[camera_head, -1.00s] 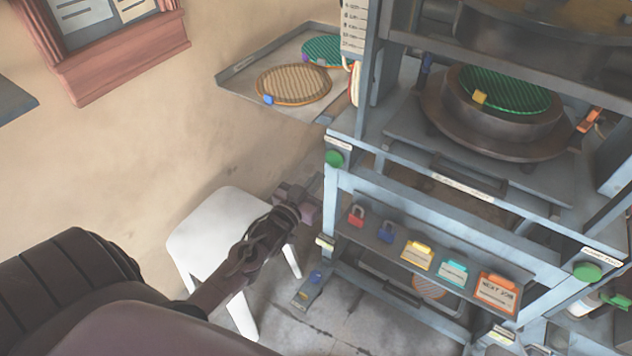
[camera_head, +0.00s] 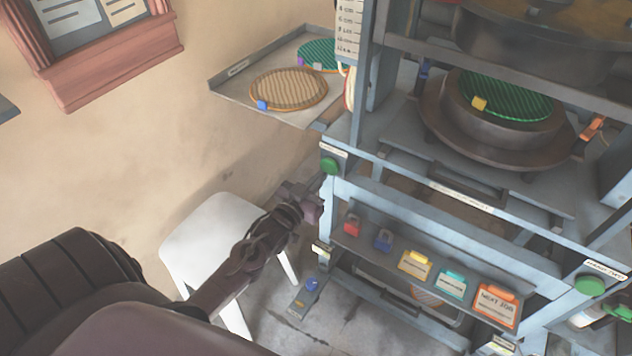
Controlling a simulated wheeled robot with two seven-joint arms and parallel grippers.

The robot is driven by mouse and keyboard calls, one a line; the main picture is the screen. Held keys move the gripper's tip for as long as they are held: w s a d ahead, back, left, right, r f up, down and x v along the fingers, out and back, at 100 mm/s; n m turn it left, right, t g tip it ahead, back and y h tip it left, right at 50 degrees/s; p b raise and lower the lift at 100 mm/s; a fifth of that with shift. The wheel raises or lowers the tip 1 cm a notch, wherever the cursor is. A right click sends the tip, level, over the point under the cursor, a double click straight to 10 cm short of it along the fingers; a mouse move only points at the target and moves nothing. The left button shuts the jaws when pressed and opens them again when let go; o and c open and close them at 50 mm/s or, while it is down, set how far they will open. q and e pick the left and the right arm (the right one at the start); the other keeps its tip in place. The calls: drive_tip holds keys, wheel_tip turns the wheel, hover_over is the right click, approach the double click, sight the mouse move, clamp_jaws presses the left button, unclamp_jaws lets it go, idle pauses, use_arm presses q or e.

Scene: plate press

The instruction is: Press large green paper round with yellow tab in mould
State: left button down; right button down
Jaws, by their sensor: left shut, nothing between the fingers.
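The large green paper round (camera_head: 510,97) lies in the dark round mould (camera_head: 500,128) inside the press. Its yellow tab (camera_head: 479,103) shows at the left of the round. The upper press plate (camera_head: 520,45) is above the mould with a gap between them. A green button (camera_head: 330,165) is on the left front post and another green button (camera_head: 589,286) is on the right. My left gripper (camera_head: 316,205) is shut and empty, just left of the press frame and below the left button. My right gripper is not in view.
A side tray (camera_head: 232,88) at the back left holds a brown round (camera_head: 289,89) with a blue tab and a green round (camera_head: 320,52). A white stool (camera_head: 205,225) stands under my left arm. Padlocks and coloured tags (camera_head: 414,263) line the front shelf.

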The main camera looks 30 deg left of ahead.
use_arm(q)
drive_tip(key=shift+w, duration=1)
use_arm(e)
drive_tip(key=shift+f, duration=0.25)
use_arm(q)
drive_tip(key=shift+s, duration=0.2)
use_arm(e)
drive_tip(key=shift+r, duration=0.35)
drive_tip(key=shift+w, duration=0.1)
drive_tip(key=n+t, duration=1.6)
approach(590, 288)
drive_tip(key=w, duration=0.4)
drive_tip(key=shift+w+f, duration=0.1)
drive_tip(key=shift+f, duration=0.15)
